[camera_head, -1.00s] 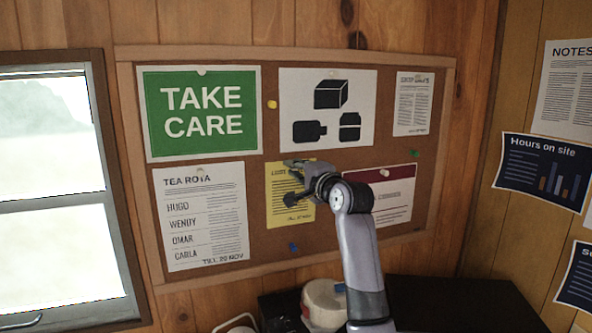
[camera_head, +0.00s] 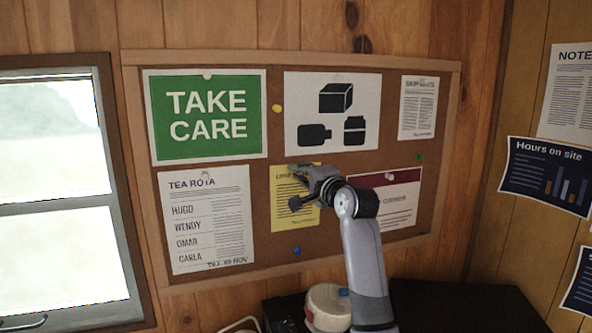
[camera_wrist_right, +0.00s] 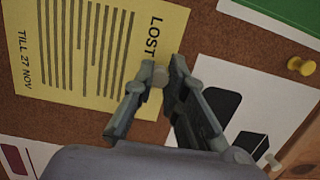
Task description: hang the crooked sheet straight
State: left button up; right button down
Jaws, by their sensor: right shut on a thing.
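The yellow sheet (camera_head: 285,215) hangs on the cork board, low in the middle. In the wrist view the yellow sheet (camera_wrist_right: 90,45) shows the heading LOST and the line TILL 27 NOV. There its edge looks slightly turned against the neighbouring white sheet. My right gripper (camera_head: 293,186) is in front of its upper part and hides some of it. In the wrist view the right gripper (camera_wrist_right: 163,76) is shut on a pale round pin (camera_wrist_right: 160,74) at the sheet's heading edge. My left gripper is not in view.
The cork board (camera_head: 258,220) also bears a green TAKE CARE sheet (camera_head: 208,145), a tea rota (camera_head: 185,222), a picture sheet (camera_head: 300,105), a small text sheet (camera_head: 418,105) and a red-headed sheet (camera_head: 405,190). Loose pins include a yellow one (camera_head: 277,108) and a blue one (camera_head: 296,251).

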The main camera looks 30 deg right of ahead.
dwell(0.4)
jog(key=c, duration=1.5)
grip_release()
jog(key=shift+c, duration=0.2)
jog(key=shift+s, duration=0.1)
jog(key=s+a, duration=0.1)
jog(key=s, duration=1)
jog(key=shift+s, duration=0.4)
